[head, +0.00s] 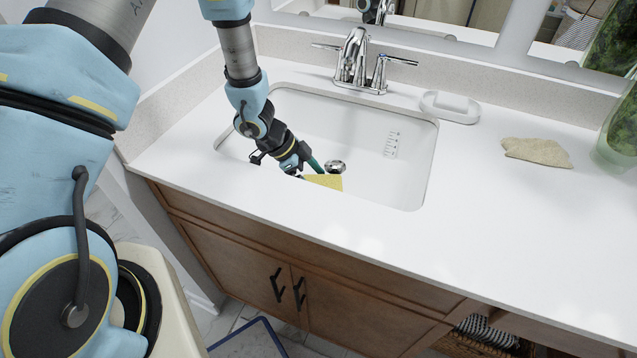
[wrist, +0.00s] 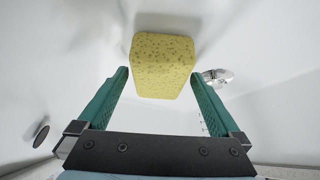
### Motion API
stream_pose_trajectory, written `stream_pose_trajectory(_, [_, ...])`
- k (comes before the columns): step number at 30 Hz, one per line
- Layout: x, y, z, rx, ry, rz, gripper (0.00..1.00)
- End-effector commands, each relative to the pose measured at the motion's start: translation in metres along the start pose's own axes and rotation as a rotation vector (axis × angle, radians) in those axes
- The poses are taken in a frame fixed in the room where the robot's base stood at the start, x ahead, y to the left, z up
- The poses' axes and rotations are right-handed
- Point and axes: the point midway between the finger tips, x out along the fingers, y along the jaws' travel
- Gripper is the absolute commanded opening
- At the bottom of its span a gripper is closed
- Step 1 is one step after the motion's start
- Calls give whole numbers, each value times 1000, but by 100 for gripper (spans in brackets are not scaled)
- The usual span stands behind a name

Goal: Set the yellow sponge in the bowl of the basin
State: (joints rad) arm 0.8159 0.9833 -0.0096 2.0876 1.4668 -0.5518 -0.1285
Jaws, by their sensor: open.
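The yellow sponge (head: 325,181) is inside the white basin (head: 410,165), near its front wall and close to the drain; the counter's front edge hides its lower part in the head view. In the wrist view the sponge (wrist: 162,66) is a porous yellow block lying just beyond and between the fingertips. My gripper (head: 309,168) reaches down into the basin. Its green fingers (wrist: 160,85) are spread apart, with a gap on each side of the sponge. Whether the sponge rests fully on the basin floor cannot be told.
A chrome faucet (head: 354,62) with two handles stands behind the basin. A white soap dish (head: 450,106), a beige stone-like piece (head: 536,151) and a green glass vase (head: 622,125) are to the right. The counter's front right (head: 480,230) is clear. The drain (head: 335,166) is beside the sponge.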

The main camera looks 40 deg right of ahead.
Motion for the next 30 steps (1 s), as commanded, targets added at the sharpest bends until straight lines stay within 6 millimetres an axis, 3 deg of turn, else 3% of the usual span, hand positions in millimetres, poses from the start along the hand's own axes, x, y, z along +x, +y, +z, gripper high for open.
stream_pose_trajectory(9, [-66, -1, 1, -1, -1, -5, 100])
stream_pose_trajectory(15, [-98, 0, 0, 0, 0, -3, 100])
stream_pose_trajectory(21, [-111, 0, 0, -1, 0, -1, 100])
stream_pose_trajectory(30, [-111, 0, 0, -2, 0, 0, 100])
